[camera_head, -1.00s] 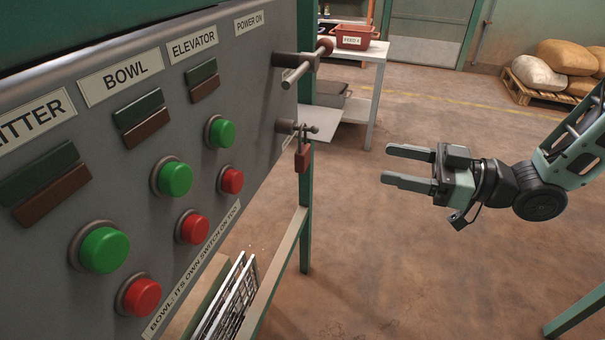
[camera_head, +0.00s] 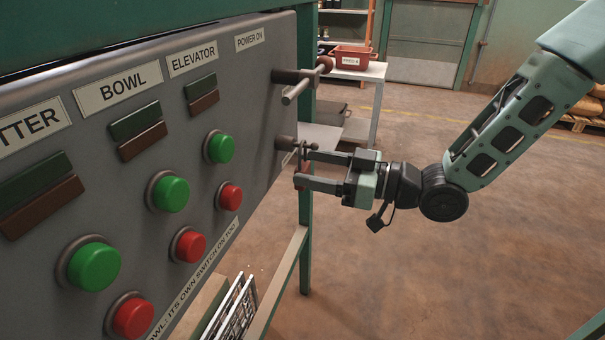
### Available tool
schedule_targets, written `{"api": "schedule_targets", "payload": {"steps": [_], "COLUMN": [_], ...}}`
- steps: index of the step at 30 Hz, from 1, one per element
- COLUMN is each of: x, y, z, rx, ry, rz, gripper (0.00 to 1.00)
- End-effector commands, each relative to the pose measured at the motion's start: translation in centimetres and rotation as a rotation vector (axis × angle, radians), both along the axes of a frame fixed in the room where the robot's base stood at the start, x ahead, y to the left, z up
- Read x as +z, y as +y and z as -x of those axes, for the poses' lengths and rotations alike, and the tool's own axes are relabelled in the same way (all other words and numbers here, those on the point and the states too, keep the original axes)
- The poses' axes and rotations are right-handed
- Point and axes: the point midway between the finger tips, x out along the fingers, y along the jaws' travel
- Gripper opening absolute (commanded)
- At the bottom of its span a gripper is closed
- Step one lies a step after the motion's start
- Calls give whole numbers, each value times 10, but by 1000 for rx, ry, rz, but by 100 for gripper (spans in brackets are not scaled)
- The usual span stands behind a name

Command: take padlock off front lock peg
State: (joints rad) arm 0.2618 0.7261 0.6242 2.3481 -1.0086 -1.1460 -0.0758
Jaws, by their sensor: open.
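The lock peg (camera_head: 286,142) sticks out from the right part of the grey control panel, below the larger handle. The red padlock (camera_head: 302,166) hangs at the peg's outer end. Most of it is hidden behind my gripper's fingers. My gripper (camera_head: 302,169) is open and points left. Its fingertips overlap the padlock in the picture, one finger higher and one lower. I cannot tell whether the fingers touch the padlock.
The grey panel (camera_head: 245,88) carries green and red buttons on the left. A dark handle (camera_head: 297,84) juts out above the peg. A green post (camera_head: 306,235) stands behind the padlock.

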Motion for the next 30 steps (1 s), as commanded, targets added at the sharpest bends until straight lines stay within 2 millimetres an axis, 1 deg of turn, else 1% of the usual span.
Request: {"api": "schedule_targets", "payload": {"steps": [1,3,6,14,15,17,18,19,20,30], "x": [-3,-2,-2,-1,-1,-1,-1,-1,-1,2], "y": [9,17,24,26,26,26,26,26,26,26], "z": [-1,-5,-8,-9,-9,-9,-9,-9,-9,-9], "rx": [3,2,0,0,0,0,0,0,0,0], "ry": [0,-1,0,0,0,0,0,0,0,-1], "rz": [-2,-1,0,0,0,0,0,0,0,-1], "gripper": [64,64,64,64,52,36,25,16,13,13]}}
